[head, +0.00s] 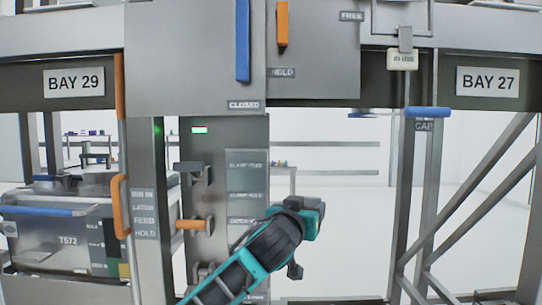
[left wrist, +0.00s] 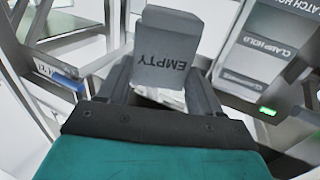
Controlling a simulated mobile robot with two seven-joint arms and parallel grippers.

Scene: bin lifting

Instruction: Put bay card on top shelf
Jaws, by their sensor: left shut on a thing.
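In the left wrist view a grey card-like block (left wrist: 168,50) marked EMPTY, its lettering upside down in the picture, sits between the fingers of my left gripper (left wrist: 163,88). The gripper is shut on it. In the head view my teal and black left arm rises from the bottom centre, its end (head: 297,225) in front of the grey column with the clamp labels. A small pale tag (head: 402,60) hangs from a hook near the BAY 27 sign (head: 487,82). I cannot tell which surface is the top shelf. My right gripper is not in view.
A grey bin (head: 60,240) marked T572 stands at the left below the BAY 29 sign (head: 74,83). Orange handles (head: 192,224) and a blue handle (head: 243,40) stick out from the frame. Diagonal struts (head: 470,185) stand at the right. Open space lies right of my arm.

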